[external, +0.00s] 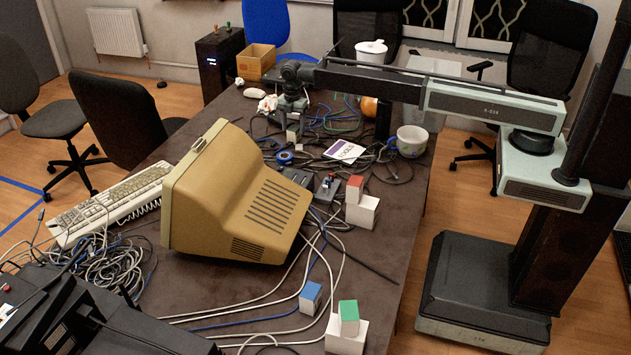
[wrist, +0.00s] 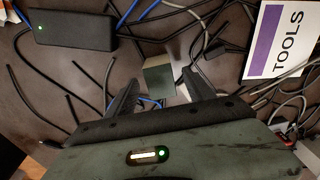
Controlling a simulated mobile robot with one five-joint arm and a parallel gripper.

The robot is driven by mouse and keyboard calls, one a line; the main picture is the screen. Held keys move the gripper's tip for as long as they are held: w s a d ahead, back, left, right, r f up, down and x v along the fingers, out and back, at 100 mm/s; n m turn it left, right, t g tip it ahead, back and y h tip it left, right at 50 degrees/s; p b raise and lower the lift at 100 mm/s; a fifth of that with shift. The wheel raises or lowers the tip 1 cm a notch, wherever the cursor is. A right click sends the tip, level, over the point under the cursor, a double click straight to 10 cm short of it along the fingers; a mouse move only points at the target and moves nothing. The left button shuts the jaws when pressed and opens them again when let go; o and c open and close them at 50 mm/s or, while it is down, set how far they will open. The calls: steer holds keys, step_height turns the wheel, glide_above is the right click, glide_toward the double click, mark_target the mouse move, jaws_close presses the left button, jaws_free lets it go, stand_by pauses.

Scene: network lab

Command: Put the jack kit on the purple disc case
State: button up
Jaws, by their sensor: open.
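A small box with a grey-green top and pale side, which I take as the jack kit (wrist: 159,80), is between my fingers in the wrist view. In the external view a small pale box (external: 293,133) stands just below my gripper (external: 291,112). My gripper (wrist: 160,76) is open, one finger on each side of the box; I cannot tell whether either touches it. The purple disc case (wrist: 283,42), a flat white case with a purple band and the word TOOLS, lies to the right. It also shows in the external view (external: 345,151).
Loose cables cover the table around the box and case. A black adapter (wrist: 72,32) lies at upper left in the wrist view. A blue tape roll (external: 284,158), a white mug (external: 411,141) and a beige monitor (external: 235,195) stand nearby. Coloured blocks sit toward the front.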

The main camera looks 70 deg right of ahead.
steer(key=shift+f, duration=0.75)
steer(key=shift+r, duration=0.25)
jaws_close()
steer(key=shift+r+p, duration=0.4)
steer(key=shift+p, duration=0.1)
step_height(320, 180, up, 3)
steer(key=p, duration=0.3)
steer(key=s+r+p, duration=0.1)
steer(key=s, duration=1.5)
steer(key=s+a+r+p, duration=0.2)
steer(key=s+r+p, duration=0.4)
steer(key=r+p, duration=0.1)
steer(key=shift+n, duration=0.4)
step_height(320, 180, down, 7)
steer(key=b, duration=0.7)
